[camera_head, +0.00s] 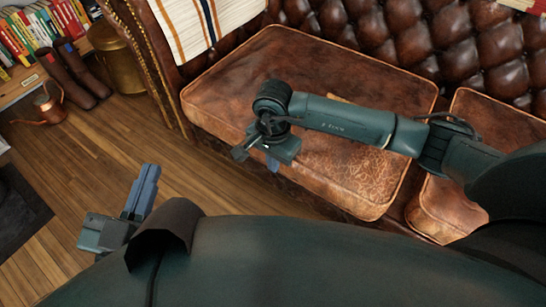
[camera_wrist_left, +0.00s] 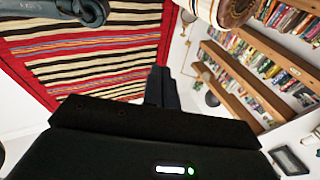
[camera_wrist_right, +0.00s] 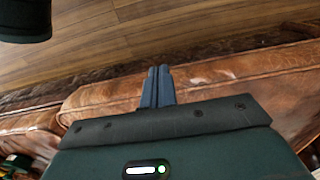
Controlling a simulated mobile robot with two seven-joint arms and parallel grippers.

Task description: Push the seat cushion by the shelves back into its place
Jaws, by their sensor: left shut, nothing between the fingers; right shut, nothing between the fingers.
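The brown leather seat cushion (camera_head: 350,172) nearest the shelves lies on the tufted sofa. It sits askew, with its front edge out toward the floor and a wedge of gap beside the neighbouring cushion (camera_head: 462,210). My right forearm crosses above it and hides part of its middle. My right gripper (camera_head: 272,164) is shut and empty by the cushion's front left edge; I cannot tell whether it touches. In the right wrist view its fingers (camera_wrist_right: 157,72) are together, with leather behind them. My left gripper (camera_head: 151,168) is shut and empty over the floor, apart from the sofa.
Bookshelves (camera_head: 33,33) stand at the upper left, with brown boots (camera_head: 76,75), a brass pot (camera_head: 117,55) and a copper watering can (camera_head: 46,104) near them. A striped blanket (camera_head: 190,25) hangs over the sofa arm. Wooden floor (camera_head: 95,150) in front is clear.

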